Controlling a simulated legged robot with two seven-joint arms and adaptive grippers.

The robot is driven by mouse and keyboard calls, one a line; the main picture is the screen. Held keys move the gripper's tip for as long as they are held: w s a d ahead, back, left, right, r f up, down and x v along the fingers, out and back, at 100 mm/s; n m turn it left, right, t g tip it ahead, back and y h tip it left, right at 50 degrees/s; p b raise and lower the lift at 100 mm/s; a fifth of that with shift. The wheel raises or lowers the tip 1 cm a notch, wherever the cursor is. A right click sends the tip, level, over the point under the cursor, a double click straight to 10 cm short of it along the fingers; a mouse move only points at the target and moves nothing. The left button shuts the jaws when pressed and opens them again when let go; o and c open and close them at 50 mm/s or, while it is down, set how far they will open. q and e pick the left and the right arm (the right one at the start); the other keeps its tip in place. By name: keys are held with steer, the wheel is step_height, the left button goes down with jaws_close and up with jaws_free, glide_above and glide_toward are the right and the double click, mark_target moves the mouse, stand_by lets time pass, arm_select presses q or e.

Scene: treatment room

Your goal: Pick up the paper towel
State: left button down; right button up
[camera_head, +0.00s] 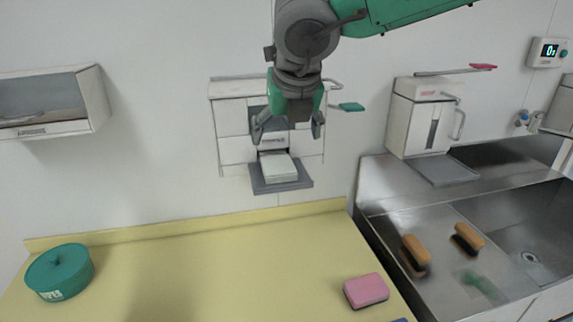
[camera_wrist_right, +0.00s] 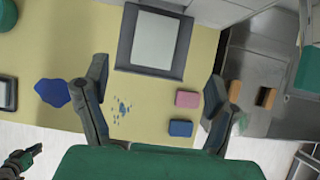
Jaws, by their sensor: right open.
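The paper towel (camera_head: 279,167) is a white folded stack on the grey tray at the bottom of a wall dispenser (camera_head: 232,135). In the right wrist view the paper towel (camera_wrist_right: 153,40) is a pale rectangle in a dark grey frame, ahead of the fingers. My right gripper (camera_head: 288,132) is open and empty, pointing down in front of the dispenser, with the towel showing just below its fingers. Its two fingers (camera_wrist_right: 158,75) stand wide apart in the wrist view. What seems to be my left gripper (camera_wrist_right: 22,160) shows small at the lower left there; its jaws are unclear.
A yellow counter (camera_head: 200,265) holds a teal round tin (camera_head: 58,271) and a pink sponge (camera_head: 366,290). The wrist view also shows a blue cloth (camera_wrist_right: 52,92), blue spots (camera_wrist_right: 121,109) and a blue sponge (camera_wrist_right: 180,128). A steel sink (camera_head: 525,220) with two brushes lies right.

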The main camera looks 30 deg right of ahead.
mark_target(277, 164)
steer(key=x, duration=0.5)
steer(key=shift+w+a, duration=0.35)
steer(key=shift+w, duration=0.15)
steer(key=shift+s+d+f, duration=0.1)
steer(key=shift+d+f, duration=0.1)
steer(key=shift+f, duration=0.05)
steer(key=x, duration=0.3)
steer(key=p+x, duration=0.1)
steer(key=x, duration=0.1)
steer(key=shift+a, duration=0.25)
steer(key=shift+s+r, duration=0.2)
steer(key=shift+r, duration=0.05)
steer(key=shift+s+a, duration=0.1)
steer(key=c, duration=0.6)
steer(key=shift+c, duration=1.3)
